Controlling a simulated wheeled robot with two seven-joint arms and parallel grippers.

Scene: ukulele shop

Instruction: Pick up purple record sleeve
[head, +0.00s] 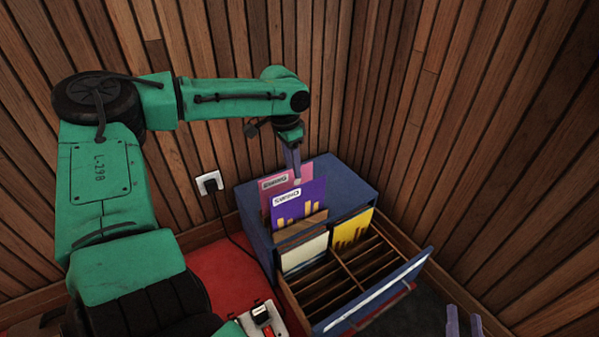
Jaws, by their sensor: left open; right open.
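My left gripper (296,173) points down at the top edges of these two sleeves and is open. Its fingertips overlap the pink sleeve in the picture; I cannot tell whether the purple sleeve's edge is between the fingers. My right gripper (464,322) is open and empty at the bottom right, partly cut off by the picture edge.
The blue cabinet (347,184) stands in a corner of slatted wood walls, its slotted drawer (372,262) pulled out. A cream sleeve (304,254) and a yellow sleeve (352,230) stand in it; the front slots are empty. A wall socket (209,182) has a cable running down.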

